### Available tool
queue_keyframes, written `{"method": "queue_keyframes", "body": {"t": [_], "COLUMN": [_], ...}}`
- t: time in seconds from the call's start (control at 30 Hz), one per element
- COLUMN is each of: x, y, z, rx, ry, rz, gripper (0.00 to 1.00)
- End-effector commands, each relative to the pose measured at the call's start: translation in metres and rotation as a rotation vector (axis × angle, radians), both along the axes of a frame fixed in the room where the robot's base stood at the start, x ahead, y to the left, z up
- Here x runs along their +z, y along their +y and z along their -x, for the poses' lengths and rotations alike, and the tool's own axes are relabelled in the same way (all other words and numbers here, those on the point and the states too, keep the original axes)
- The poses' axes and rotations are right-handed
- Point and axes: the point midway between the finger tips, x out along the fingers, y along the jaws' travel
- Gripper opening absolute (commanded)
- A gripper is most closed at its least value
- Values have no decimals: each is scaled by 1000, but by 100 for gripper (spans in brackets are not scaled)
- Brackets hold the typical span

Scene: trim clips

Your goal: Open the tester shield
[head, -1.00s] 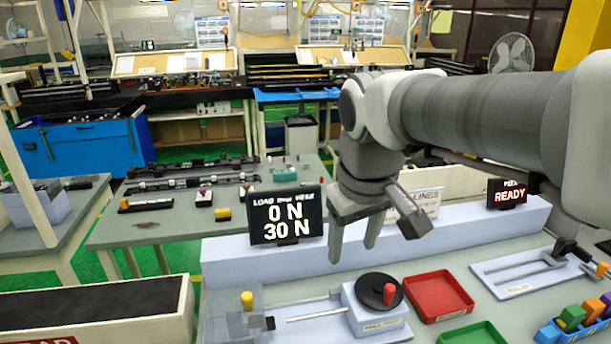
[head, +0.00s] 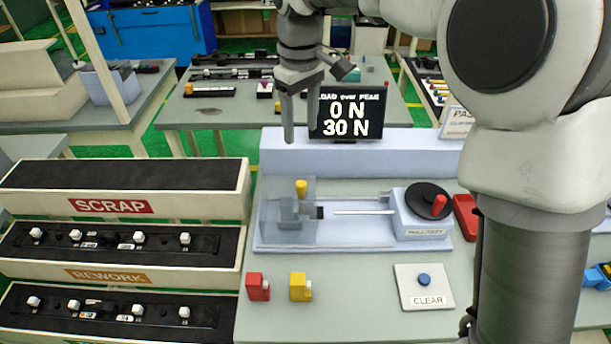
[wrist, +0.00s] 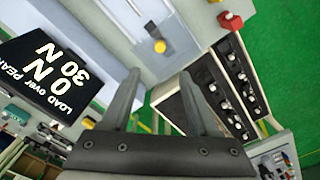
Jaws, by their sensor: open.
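The pull tester (head: 425,225) stands on the bench, with a black dial, a red knob and a rod reaching left. Its clear tester shield (head: 272,212) stands around the left end, over a grey clamp block. A yellow knob (head: 301,188) shows at the shield; it also shows in the wrist view (wrist: 160,46), beyond the fingertips. I cannot tell for sure how the shield is hinged. My gripper (head: 301,130) is open and empty, pointing down above and behind the shield, in front of the display. In the wrist view my gripper (wrist: 160,80) has its fingers apart.
A display (head: 348,115) reading 0 N over 30 N stands behind the tester, close to my gripper. Scrap (head: 215,205) and rework (head: 225,272) trays lie at left. Red (head: 258,287) and yellow (head: 299,287) blocks and a CLEAR button (head: 424,281) are in front.

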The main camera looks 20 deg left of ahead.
Motion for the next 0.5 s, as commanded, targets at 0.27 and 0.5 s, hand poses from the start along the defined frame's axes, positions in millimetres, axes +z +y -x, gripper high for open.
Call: {"method": "queue_keyframes", "body": {"t": [0.27,0.5], "x": [-53,-106], "y": [-1,-1], "z": [1,1], "rx": [-1,-1], "ry": [4,4], "rz": [3,5], "gripper": [61,61]}}
